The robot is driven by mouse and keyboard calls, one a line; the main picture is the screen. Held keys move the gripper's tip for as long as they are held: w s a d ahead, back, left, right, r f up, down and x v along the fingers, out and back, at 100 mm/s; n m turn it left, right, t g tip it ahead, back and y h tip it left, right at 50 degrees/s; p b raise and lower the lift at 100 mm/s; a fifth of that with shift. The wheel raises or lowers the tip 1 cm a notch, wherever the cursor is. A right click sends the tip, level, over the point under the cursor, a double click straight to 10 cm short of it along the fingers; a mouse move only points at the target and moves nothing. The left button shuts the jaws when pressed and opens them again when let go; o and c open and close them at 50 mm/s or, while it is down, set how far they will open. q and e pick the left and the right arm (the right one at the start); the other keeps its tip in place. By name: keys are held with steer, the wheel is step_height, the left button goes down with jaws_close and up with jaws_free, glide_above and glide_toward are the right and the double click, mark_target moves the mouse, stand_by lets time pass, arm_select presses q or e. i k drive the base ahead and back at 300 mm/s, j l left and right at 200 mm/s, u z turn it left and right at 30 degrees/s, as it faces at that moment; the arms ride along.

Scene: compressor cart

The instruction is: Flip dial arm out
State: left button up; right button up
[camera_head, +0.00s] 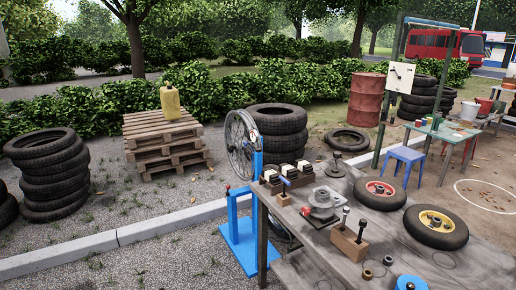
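A blue wheel stand (238,236) stands on the gravel against the near left corner of the workbench. A spoked wheel (239,144) sits upright in it, beside a blue upright (258,164). A small red knob (228,188) tops a thin blue post on the stand's left. I cannot clearly make out a dial arm or its position; parts near the upright are too small to tell. A white panel with a dark round mark (400,77) hangs on green posts farther back. Neither of my grippers shows in this view.
The workbench (325,262) holds two small wheels (436,227), a grey round tool on a red base (322,202), a wooden block with upright tools (349,243) and a row of dark blocks. Stacked pallets (166,143), tyres (49,172) and a red barrel (367,99) stand behind. Gravel at front left is clear.

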mark_target(256, 139)
steer(key=i+j, duration=0.3)
steer(key=i, duration=0.15)
steer(key=i+j, duration=0.3)
steer(key=i+j+u, duration=0.1)
steer(key=i+j, duration=0.15)
steer(key=i, duration=0.3)
steer(key=i+j, duration=0.25)
steer(key=i, duration=0.2)
steer(key=i+j+u, duration=0.1)
steer(key=i+j, duration=0.15)
steer(key=i, duration=0.2)
steer(key=i+j, duration=0.25)
steer(key=i, duration=0.2)
